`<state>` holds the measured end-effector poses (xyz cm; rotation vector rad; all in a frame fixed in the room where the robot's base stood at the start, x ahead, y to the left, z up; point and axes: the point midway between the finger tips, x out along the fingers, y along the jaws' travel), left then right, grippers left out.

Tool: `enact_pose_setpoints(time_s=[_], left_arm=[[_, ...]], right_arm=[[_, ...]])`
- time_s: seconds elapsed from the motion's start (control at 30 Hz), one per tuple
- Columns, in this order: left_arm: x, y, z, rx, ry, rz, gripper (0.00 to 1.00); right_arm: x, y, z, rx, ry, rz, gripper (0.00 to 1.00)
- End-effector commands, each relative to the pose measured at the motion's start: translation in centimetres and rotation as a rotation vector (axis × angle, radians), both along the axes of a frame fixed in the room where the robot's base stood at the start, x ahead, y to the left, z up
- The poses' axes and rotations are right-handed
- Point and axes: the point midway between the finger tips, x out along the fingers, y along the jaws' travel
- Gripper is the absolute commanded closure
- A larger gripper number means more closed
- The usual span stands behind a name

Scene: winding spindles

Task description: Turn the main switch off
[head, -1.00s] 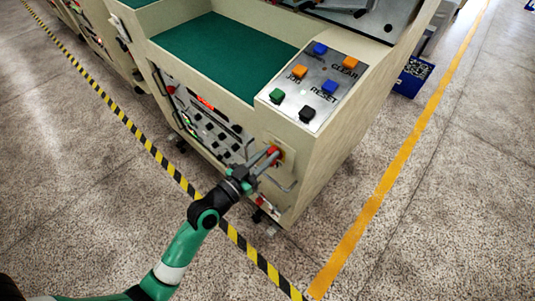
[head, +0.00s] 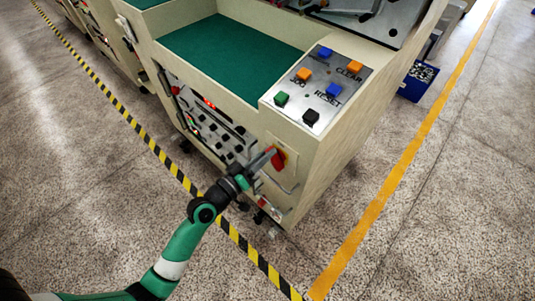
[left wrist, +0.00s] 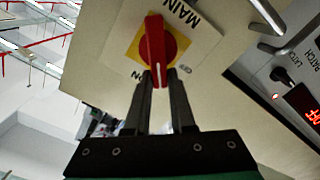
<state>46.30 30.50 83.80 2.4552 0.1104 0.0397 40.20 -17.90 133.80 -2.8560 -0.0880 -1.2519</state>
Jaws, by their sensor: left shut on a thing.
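The red main switch handle (left wrist: 157,38) sits on a yellow plate (left wrist: 133,48) with a white label reading MAIN in the left wrist view. In that view the handle stands upright in the picture, its lower end between the small labels ON and OFF. In the head view the red switch (head: 281,159) is on the front of the cream machine, at its right side. My left gripper (head: 263,160) reaches it from the lower left. In the left wrist view my left fingers (left wrist: 159,76) are close together on the handle's lower end. My right gripper is not in view.
A control panel (head: 318,87) with several coloured buttons lies on top of the machine. A wire handle (head: 284,188) sticks out below the switch. Dark knobs and a red display (left wrist: 303,104) are beside the switch plate. Open floor surrounds the machine's front corner.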

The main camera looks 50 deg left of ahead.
Motion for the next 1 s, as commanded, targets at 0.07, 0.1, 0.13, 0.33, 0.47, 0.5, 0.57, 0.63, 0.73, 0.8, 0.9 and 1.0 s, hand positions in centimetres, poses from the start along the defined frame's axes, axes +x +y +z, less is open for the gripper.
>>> enact_pose_setpoints(time_s=[0.07, 0.1, 0.13, 0.33, 0.47, 0.5, 0.57, 0.63, 0.73, 0.8, 0.9, 1.0], left_arm=[[0.0, 0.2, -0.2, -0.071, -0.005, 0.002, 1.00], [0.0, 0.3, -0.3, -0.108, -0.008, 0.002, 1.00], [0.0, 0.4, -0.3, -0.138, -0.011, 0.002, 1.00], [-0.1, 0.7, -0.8, -0.327, -0.029, 0.001, 1.00], [-0.1, 0.8, -1.1, -0.448, -0.040, 0.001, 1.00], [-0.1, 0.9, -1.2, -0.487, -0.043, 0.000, 1.00], [-0.1, 0.9, -1.4, -0.540, -0.047, 0.001, 1.00], [-0.1, 1.0, -1.5, -0.600, -0.053, 0.000, 1.00], [-0.1, 1.0, -1.7, -0.678, -0.060, 0.000, 1.00], [-0.1, 1.1, -1.9, -0.727, -0.064, 0.000, 1.00], [-0.1, 1.1, -2.1, -0.785, -0.069, 0.000, 1.00], [-0.1, 1.1, -2.2, -0.832, -0.074, 0.001, 1.00]], right_arm=[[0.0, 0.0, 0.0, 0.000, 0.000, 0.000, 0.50], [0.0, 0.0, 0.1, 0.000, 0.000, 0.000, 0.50], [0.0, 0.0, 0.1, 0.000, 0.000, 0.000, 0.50], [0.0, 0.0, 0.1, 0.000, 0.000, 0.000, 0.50], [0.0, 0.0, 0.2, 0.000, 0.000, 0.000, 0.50], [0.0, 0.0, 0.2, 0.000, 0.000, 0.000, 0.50], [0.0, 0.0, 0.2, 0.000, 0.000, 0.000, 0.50], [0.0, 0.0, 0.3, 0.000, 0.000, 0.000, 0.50], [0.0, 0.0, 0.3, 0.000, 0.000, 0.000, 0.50], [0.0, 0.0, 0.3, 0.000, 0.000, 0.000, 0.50], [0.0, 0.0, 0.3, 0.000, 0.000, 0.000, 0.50], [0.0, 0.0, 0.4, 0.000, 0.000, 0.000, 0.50]])
